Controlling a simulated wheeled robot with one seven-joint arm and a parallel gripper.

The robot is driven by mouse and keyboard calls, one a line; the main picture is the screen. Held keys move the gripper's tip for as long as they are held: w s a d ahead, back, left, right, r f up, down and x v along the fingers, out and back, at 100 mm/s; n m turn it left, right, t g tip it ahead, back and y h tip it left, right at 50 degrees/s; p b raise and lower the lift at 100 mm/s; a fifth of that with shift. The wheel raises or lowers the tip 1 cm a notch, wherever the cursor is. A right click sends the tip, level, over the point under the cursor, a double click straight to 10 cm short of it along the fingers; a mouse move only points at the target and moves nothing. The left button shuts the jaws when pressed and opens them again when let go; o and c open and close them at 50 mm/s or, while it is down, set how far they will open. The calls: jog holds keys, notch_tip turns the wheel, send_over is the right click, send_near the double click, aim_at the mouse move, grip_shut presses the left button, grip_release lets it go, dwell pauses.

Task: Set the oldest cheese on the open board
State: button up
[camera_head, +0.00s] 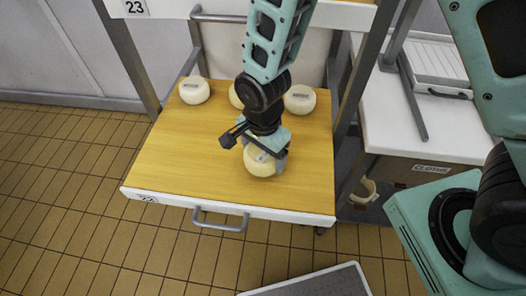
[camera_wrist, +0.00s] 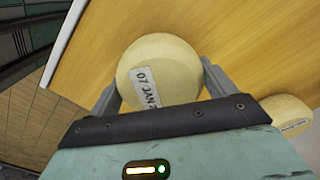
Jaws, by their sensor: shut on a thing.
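My gripper (camera_head: 266,148) is shut on a round pale cheese (camera_head: 258,164), over the middle right of the pulled-out wooden board (camera_head: 175,160). In the wrist view, the held cheese (camera_wrist: 150,62) sits between my two fingers (camera_wrist: 160,78), and its label reads "07 JAN", partly turned away. I cannot tell whether it touches the board. Behind it on the board stand three more cheeses: one at the left (camera_head: 194,91), one partly hidden by my arm (camera_head: 236,96), and one at the right (camera_head: 300,99). Their labels are too small to read in the head view.
The board's white front edge carries a number plate, apparently 22, and a grey handle (camera_head: 220,222). Above is a shelf marked 23 (camera_head: 135,7). Metal posts flank the board. A white worktop (camera_head: 420,125) is at the right. The board's left and front areas are clear.

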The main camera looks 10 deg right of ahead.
jog(key=shift+f+b, duration=0.4)
jog(key=shift+f, duration=0.3)
dwell(0.4)
jog(key=o, duration=1.1)
jog(key=shift+o, duration=0.2)
jog(key=shift+r+p, duration=3.05)
jog(key=shift+r, duration=0.45)
jog(key=shift+r, duration=0.2)
jog(key=s+d+r+n, duration=0.2)
jog(key=s+r+n, duration=0.5)
jog(key=r+n, duration=0.2)
jog(key=s+d+r+n, duration=0.2)
jog(key=s+r+n, duration=0.5)
jog(key=r+n, duration=0.2)
jog(key=shift+d+r+n+y, duration=0.2)
jog(key=shift+r+n+y, duration=0.1)
jog(key=shift+r, duration=0.15)
